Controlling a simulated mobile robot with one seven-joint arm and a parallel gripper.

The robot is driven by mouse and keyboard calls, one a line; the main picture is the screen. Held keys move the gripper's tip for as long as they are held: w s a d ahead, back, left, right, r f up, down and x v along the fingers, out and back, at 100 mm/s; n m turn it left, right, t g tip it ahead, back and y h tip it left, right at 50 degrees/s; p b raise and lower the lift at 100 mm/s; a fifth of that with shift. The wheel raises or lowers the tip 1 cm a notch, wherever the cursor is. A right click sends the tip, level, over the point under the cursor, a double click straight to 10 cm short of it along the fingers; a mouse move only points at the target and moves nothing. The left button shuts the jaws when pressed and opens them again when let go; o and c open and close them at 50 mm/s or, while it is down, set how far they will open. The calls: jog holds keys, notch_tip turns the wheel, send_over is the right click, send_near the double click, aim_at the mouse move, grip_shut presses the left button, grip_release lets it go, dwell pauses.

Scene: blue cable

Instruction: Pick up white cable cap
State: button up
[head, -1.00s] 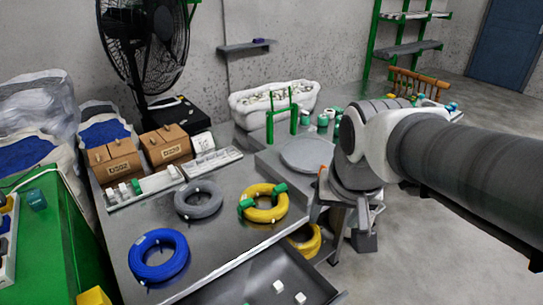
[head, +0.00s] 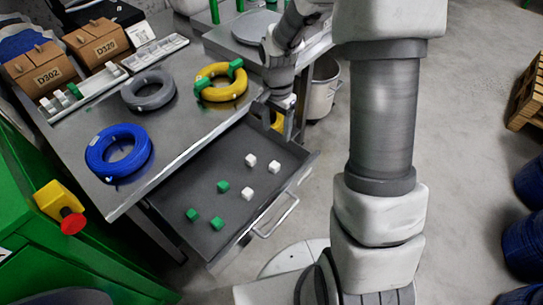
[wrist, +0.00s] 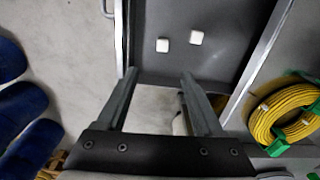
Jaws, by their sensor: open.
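White cable caps, small cubes, lie on the floor of the open grey drawer (head: 178,185). One white cap (head: 250,160) is near the back, another white cap (head: 274,166) is to its right, and a third white cap (head: 247,193) is nearer the front. The wrist view shows two white caps, a left one (wrist: 163,45) and a right one (wrist: 196,37), ahead of the fingertips. My gripper (wrist: 158,78) is open and empty, with nothing between its fingers. In the head view it is by the drawer's right back corner, pointing down.
Several green caps (head: 223,186) share the drawer. Blue (head: 118,152), grey (head: 148,90) and yellow (head: 221,82) cable coils lie on the table left of my arm. The drawer handle (head: 276,216) sticks out at the front. A green cabinet with a red button (head: 73,222) is at left.

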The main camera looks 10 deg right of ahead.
jog(key=b, duration=0.4)
send_over(274, 165)
jog(key=f, duration=1.3)
jog(key=shift+s+d, duration=0.15)
jog(key=shift+s, duration=0.1)
jog(key=f, duration=0.1)
jog(key=f+b, duration=0.1)
jog(key=f, duration=0.3)
jog(key=shift+w+b, duration=0.3)
grip_shut()
